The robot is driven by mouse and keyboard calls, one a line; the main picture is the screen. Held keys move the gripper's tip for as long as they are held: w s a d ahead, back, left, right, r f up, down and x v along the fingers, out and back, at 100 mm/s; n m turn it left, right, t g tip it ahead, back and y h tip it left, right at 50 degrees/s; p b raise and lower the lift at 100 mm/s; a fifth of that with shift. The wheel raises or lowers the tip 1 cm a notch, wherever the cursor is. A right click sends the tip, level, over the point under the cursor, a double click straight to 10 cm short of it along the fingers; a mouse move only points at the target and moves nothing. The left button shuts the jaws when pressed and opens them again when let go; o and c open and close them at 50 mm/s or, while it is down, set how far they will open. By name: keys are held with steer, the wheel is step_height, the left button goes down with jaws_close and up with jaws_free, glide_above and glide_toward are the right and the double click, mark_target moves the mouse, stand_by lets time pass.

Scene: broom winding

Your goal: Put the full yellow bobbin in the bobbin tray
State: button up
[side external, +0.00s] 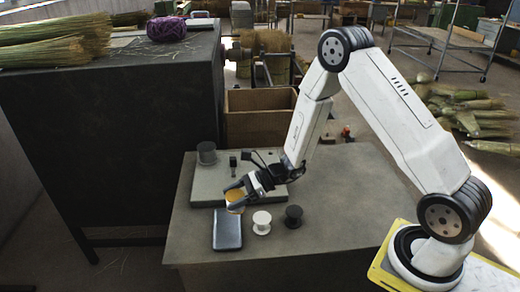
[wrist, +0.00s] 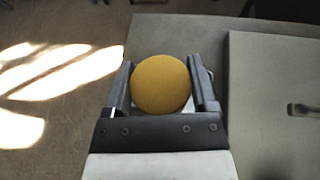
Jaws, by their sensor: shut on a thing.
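The yellow bobbin (side external: 235,197) is in my gripper (side external: 236,190) in the side view. In the wrist view its round yellow face (wrist: 161,84) fills the space between the two fingers of my gripper (wrist: 162,80). The gripper is shut on it. A dark blue-grey rectangular piece, which looks like the bobbin tray (side external: 227,232), lies on the table just below the bobbin in the side picture. It looks empty. The bobbin appears held above the table, but I cannot tell its exact height. The tray is not clearly seen in the wrist view.
A white bobbin (side external: 262,222) and a black bobbin (side external: 293,216) stand right of the tray. A grey base plate (side external: 215,186) behind carries a dark cylinder (side external: 206,153) and small posts. A wooden box (side external: 258,118) stands behind. The table's right side is clear.

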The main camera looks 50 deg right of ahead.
steer(key=shift+w+a+f, duration=0.1)
steer(key=shift+w+f, duration=0.75)
steer(key=shift+f, duration=0.15)
steer(key=shift+w+f, duration=0.8)
steer(key=shift+f, duration=0.2)
steer(key=shift+w+f, duration=0.25)
steer(key=shift+f, duration=1.6)
steer(key=shift+f, duration=0.15)
steer(key=o, duration=1.1)
steer(key=shift+o, duration=0.2)
steer(key=shift+r, duration=0.2)
